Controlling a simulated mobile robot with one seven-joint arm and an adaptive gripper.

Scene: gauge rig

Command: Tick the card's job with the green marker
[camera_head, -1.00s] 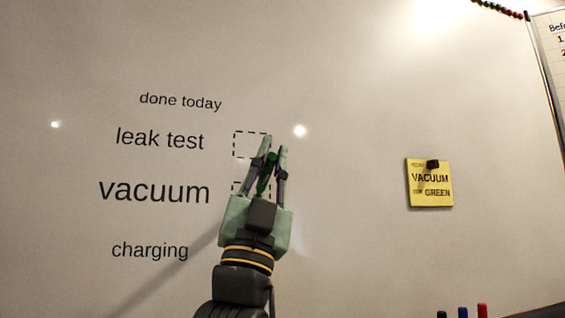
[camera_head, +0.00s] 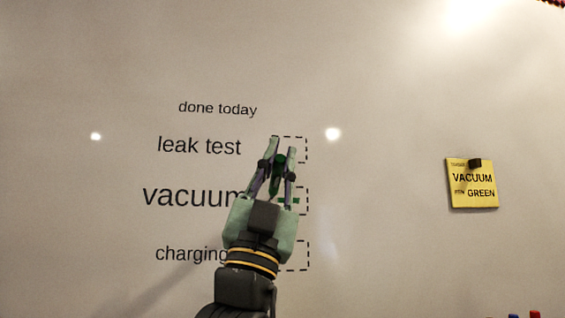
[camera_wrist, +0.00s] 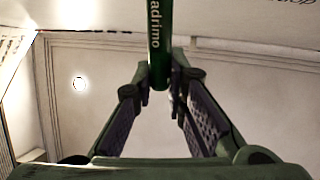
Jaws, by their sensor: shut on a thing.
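My gripper (camera_head: 283,148) is shut on the green marker (camera_head: 278,172), in front of the whiteboard. In the wrist view the marker (camera_wrist: 160,45) sits between the fingertips, with white lettering on its barrel. The yellow card (camera_head: 472,184) on the right reads VACUUM and GREEN. The word "vacuum" (camera_head: 185,195) is on the board, its end hidden by my gripper. Its dashed box (camera_head: 306,201) is partly covered by my gripper, and a short green stroke (camera_head: 291,200) shows there. Whether the marker tip touches the board cannot be told.
"Leak test" (camera_head: 199,145), with a dashed box (camera_head: 306,150), is above; "charging" (camera_head: 188,254), with a dashed box (camera_head: 307,255), is below. "Done today" (camera_head: 217,108) heads the list. Blue (camera_head: 513,316) and red (camera_head: 535,314) markers show at the bottom right edge.

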